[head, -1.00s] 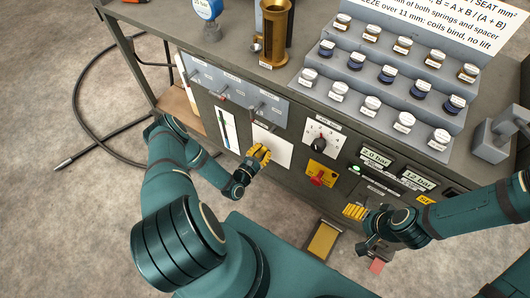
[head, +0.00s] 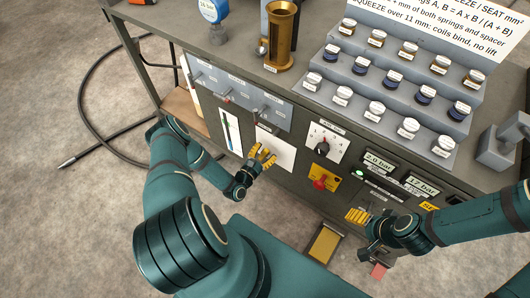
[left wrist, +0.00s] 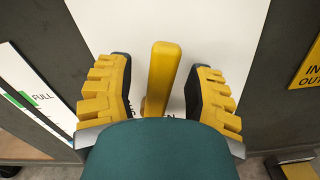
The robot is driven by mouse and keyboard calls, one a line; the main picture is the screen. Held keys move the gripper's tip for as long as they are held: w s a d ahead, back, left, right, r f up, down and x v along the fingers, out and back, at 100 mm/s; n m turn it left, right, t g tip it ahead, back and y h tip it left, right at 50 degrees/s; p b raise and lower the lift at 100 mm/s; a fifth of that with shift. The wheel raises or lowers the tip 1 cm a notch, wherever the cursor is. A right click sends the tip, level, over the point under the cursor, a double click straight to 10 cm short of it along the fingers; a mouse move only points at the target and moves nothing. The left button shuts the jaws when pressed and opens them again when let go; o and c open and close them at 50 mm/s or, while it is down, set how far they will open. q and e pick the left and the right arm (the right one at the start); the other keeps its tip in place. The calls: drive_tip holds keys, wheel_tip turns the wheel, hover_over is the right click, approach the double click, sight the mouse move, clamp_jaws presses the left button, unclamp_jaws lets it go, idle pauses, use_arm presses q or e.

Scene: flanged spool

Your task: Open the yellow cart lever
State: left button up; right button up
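The yellow lever (left wrist: 162,78) stands up from a white panel in the left wrist view. My left gripper (left wrist: 160,90) is open around it, one yellow-padded finger on each side, with a gap on both sides. The lever's lower end is hidden by my teal gripper body. In the head view my left gripper (head: 262,157) is in front of the white panel (head: 284,154) on the cart's front, and the lever cannot be made out there. My right gripper (head: 358,215) is in front of the cart's lower right; its finger opening is unclear.
A red knob on a yellow plate (head: 322,182) and a black dial (head: 322,148) are right of the white panel. Grey switches (head: 262,112) sit above it. Jars (head: 371,106) on a stepped rack and a brass cylinder (head: 281,35) stand on top. A cable (head: 85,115) lies on the floor.

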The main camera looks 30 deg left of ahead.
use_arm(q)
drive_tip(key=shift+s, duration=0.1)
drive_tip(key=s, duration=1.1)
drive_tip(key=shift+s+a, duration=0.2)
drive_tip(key=shift+s, duration=0.2)
drive_tip(key=w+d+r+m+g+h, duration=0.5)
drive_tip(key=w+d+m+g, duration=0.5)
drive_tip(key=m, duration=0.7)
drive_tip(key=s+d+r+m+g+y, duration=0.1)
drive_tip(key=s+d+r+m+g, duration=0.5)
drive_tip(key=s+d+r+m, duration=0.4)
drive_tip(key=s+d+m, duration=0.1)
drive_tip(key=m, duration=0.2)
drive_tip(key=shift+s+d+r+y, duration=0.15)
drive_tip(key=shift+s+r+y, duration=0.1)
drive_tip(key=shift+r+y, duration=0.15)
